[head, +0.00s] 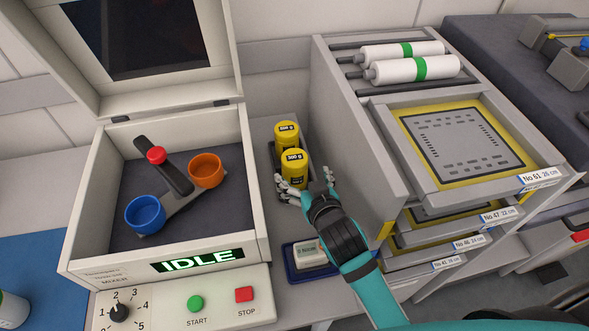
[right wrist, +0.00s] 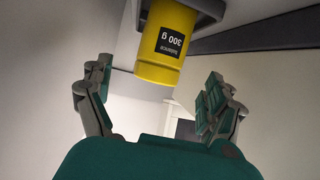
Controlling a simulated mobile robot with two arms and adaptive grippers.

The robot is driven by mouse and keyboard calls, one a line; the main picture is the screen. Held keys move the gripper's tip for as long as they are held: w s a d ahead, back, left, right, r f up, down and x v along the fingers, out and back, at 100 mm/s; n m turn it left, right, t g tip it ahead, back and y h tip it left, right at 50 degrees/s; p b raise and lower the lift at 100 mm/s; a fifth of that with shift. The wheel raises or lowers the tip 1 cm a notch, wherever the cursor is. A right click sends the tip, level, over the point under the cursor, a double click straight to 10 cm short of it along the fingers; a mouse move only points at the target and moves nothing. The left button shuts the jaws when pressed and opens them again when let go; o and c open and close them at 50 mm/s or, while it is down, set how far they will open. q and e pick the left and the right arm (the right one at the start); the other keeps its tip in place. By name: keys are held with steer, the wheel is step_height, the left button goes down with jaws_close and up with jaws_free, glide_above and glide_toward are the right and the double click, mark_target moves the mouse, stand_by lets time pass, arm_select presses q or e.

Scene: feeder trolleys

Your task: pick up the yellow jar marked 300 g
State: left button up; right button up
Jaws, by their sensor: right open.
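Two yellow jars with dark labels stand one behind the other in a narrow dark tray (head: 309,157) in the head view: the rear jar (head: 287,135) and the front jar (head: 294,168). Their small labels are hard to tell apart there. In the right wrist view a yellow jar (right wrist: 167,62) shows upside down, its label reading "balance 300 g". My right gripper (head: 307,183) is open and empty, just in front of the front jar, with its fingers spread. In the right wrist view the jar is beyond the fingertips (right wrist: 156,84), not between them. My left gripper is out of view.
An open mixer box (head: 258,215) with blue and orange cups stands left, its display reading IDLE. A trolley's grey side panel (head: 352,145) rises close on the right. A small white device on a blue tray (head: 292,275) lies nearer.

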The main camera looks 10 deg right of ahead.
mark_target(299, 172)
steer(key=x, duration=0.5)
steer(key=shift+w+a, duration=0.15)
steer(key=shift+w, duration=0.2)
steer(key=shift+p, duration=0.3)
steer(key=c, duration=1.6)
